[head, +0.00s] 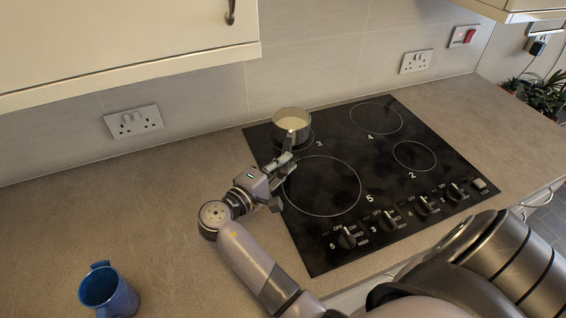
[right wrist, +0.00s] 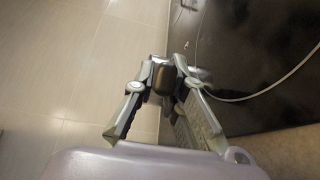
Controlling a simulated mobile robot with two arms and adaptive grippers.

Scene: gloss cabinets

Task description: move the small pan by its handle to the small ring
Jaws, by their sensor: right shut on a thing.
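The small pan (head: 292,122) is a metal pan with pale contents, at the back left of the black hob. It stands upright over the ring marked 3, hiding most of it; I cannot tell if its base touches the glass. Its handle points toward my right gripper (head: 285,158), which is shut on it. In the right wrist view my right gripper (right wrist: 166,80) has its fingers closed around the dark handle (right wrist: 176,64). A small ring (head: 414,156) marked 2 lies bare at the right of the hob. My left gripper is not in view.
The hob (head: 330,240) also has a large bare ring marked 5 and a bare ring marked 4. Control knobs (head: 388,220) line its front. A blue mug (head: 108,291) stands at the front left. The tiled wall is close behind the pan.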

